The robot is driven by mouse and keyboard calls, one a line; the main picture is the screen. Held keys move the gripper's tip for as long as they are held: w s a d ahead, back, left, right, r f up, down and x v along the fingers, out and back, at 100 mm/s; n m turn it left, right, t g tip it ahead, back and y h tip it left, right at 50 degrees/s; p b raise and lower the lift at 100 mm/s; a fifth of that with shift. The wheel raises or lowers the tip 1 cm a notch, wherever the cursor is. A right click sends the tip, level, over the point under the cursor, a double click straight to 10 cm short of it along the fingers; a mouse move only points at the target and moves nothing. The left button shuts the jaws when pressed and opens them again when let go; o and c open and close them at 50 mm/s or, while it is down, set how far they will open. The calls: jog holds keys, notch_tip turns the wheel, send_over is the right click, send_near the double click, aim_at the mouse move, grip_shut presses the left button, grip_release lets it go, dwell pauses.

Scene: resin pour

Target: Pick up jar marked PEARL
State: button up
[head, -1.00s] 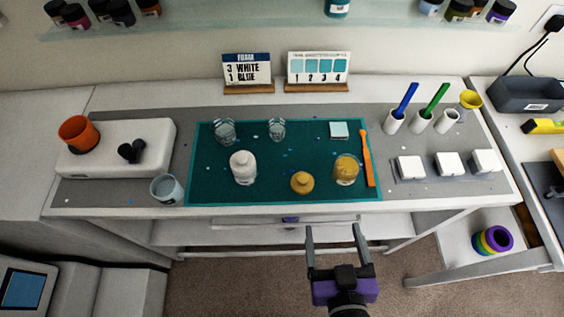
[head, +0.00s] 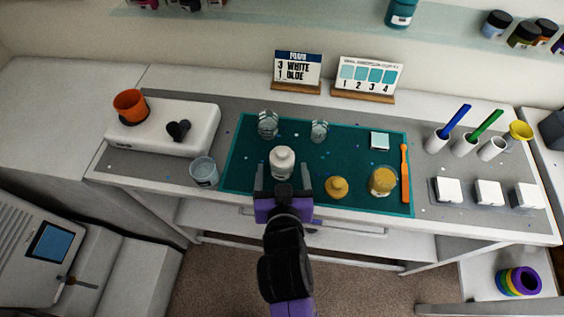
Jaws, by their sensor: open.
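No PEARL marking is readable on any jar in view. A white bottle-shaped container (head: 282,162) stands upright on the teal mat (head: 240,165). My gripper (head: 282,182) is open, its two fingers spread just in front of the white container, one toward each side of it. I cannot tell whether they touch it. Small jars stand on the glass shelf (head: 445,28) at the top: a teal jar (head: 401,14), several darker jars at the right such as this one (head: 495,24), and several partly cut off at top left.
A yellow-brown bottle (head: 337,187), an amber cup (head: 383,181) and two clear cups (head: 268,125) share the mat. A grey-blue cup (head: 204,171) stands to its left. Two sign cards (head: 297,70) stand behind. White tubes with sticks (head: 437,141) are at right.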

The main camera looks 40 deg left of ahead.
jog(key=shift+x, duration=1.4)
grip_shut()
